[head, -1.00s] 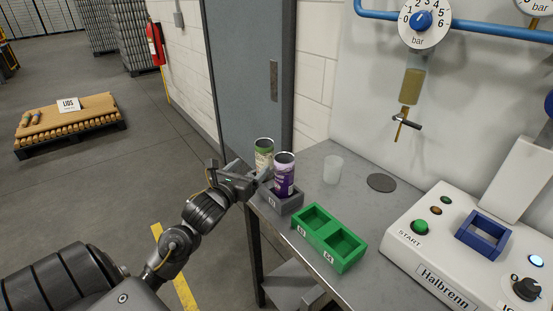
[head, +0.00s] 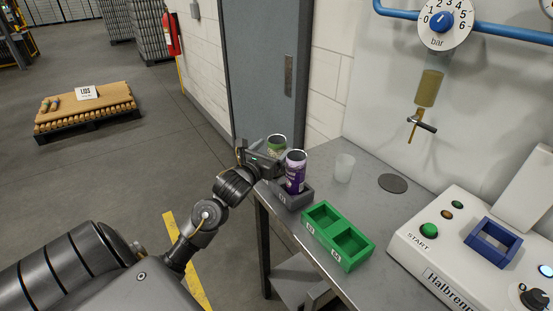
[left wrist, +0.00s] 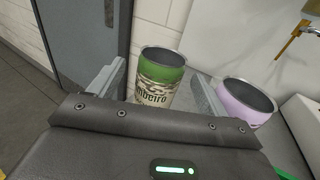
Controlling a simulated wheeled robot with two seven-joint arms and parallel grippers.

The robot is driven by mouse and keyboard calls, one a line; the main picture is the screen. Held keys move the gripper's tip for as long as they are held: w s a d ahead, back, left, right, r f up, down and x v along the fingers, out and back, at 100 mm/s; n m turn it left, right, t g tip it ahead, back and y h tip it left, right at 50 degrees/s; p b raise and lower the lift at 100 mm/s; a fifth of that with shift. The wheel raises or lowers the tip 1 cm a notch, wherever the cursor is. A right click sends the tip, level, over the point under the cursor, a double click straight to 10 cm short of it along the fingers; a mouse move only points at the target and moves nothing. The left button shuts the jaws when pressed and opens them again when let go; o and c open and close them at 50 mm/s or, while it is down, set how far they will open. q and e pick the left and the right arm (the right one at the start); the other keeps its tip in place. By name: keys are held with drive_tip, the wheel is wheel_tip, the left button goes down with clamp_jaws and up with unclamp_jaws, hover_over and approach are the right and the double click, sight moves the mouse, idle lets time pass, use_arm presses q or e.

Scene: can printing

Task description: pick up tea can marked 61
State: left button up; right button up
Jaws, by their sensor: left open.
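A green-topped can with a cream label (head: 276,143) stands upright at the table's back left corner, partly hidden by my left gripper (head: 272,162). In the left wrist view this green can (left wrist: 160,85) stands between the spread fingers of the open gripper (left wrist: 157,92), which are not closed on it. A purple can (head: 296,172) stands upright in front, in a dark grey holder (head: 291,199). It also shows in the left wrist view (left wrist: 243,105), right of the right finger. I cannot read the number 61 on either can. My right gripper is not in view.
A green two-compartment tray (head: 338,238) sits empty in front of the holder. A clear cup (head: 344,167) and dark disc (head: 393,183) are behind it. The white machine (head: 470,255) with a blue frame (head: 492,242) stands right. A grey door (head: 255,75) is behind the table.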

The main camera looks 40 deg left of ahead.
use_arm(q)
drive_tip(key=w, duration=0.2)
drive_tip(key=w+p, duration=0.1)
drive_tip(key=w, duration=0.1)
drive_tip(key=shift+a+r, duration=0.1)
drive_tip(key=shift+a, duration=0.3)
drive_tip(key=shift+w, duration=0.45)
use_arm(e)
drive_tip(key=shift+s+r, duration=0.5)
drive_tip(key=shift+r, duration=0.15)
use_arm(q)
drive_tip(key=shift+s, duration=0.1)
drive_tip(key=c, duration=1.3)
drive_tip(key=shift+o, duration=0.2)
